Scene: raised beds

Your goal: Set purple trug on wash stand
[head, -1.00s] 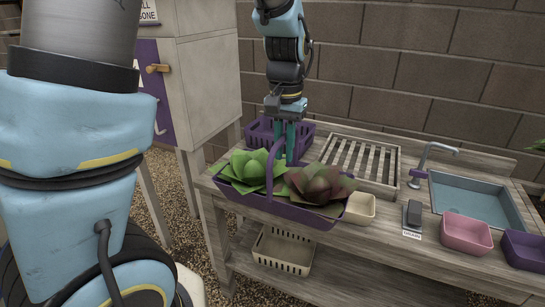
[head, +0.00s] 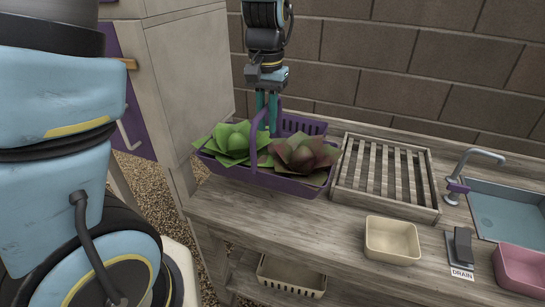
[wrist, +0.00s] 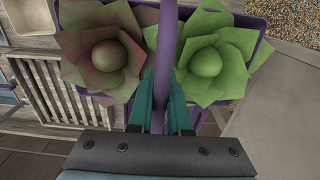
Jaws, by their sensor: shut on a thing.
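The purple trug (head: 284,189) holds a green leafy head and a reddish-green one. My gripper (head: 267,128) is above it, shut on the trug's arched handle. In the wrist view the handle (wrist: 166,45) runs up between the teal fingers (wrist: 164,115), with one head on each side. The trug is level, over the back left end of the grey wooden wash stand (head: 290,222). Whether its base touches the top cannot be told. Its underside is hidden.
Behind the trug is a purple slotted crate (head: 303,126), partly hidden. A slatted rack (head: 387,201) lies right of the trug. A cream tub (head: 392,240), drain lever (head: 461,245), pink tub (head: 522,268) and sink (head: 505,215) follow. A tall cabinet (head: 185,80) stands close left.

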